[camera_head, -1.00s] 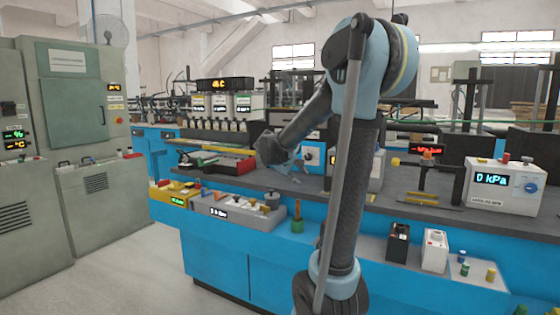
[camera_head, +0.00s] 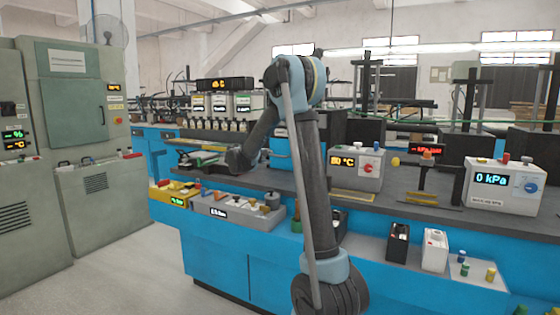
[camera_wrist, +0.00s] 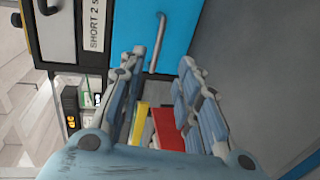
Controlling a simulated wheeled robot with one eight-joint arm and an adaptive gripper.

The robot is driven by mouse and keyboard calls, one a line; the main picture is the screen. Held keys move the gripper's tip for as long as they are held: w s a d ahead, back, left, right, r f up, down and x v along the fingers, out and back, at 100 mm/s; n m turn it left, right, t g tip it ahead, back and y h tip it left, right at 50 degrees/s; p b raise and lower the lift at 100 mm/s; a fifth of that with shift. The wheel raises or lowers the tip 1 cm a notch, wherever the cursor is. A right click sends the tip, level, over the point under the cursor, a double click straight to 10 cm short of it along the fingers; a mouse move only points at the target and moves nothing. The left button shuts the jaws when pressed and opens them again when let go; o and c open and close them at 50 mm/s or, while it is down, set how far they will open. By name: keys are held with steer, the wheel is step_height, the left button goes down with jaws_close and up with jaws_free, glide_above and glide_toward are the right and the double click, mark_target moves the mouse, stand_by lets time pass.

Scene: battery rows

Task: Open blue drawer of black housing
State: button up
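The blue drawer (camera_wrist: 172,22) fills the top middle of the wrist view, with a silver bar handle (camera_wrist: 158,45). The black housing (camera_wrist: 113,7) shows dark around it at the upper left, with a white label reading "SHORT 2 S", cut off by the frame. My gripper (camera_wrist: 162,60) is open and empty. Its fingers lie to either side of the handle in the picture; no contact is visible. In the head view the blue drawer (camera_head: 281,150) shows partly behind my arm, on the bench. My fingers are not clear there.
A red object (camera_wrist: 167,128) and a yellow object (camera_wrist: 139,125) show between my fingers in the wrist view. In the head view, a white unit (camera_head: 356,166) with a display stands right of my arm. A grey component tray (camera_head: 237,206) sits below the bench top.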

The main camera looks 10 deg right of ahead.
steer(key=x, duration=1.6)
steer(key=shift+w+d, duration=0.1)
steer(key=shift+d, duration=0.05)
steer(key=shift+c, duration=0.2)
jaws_close()
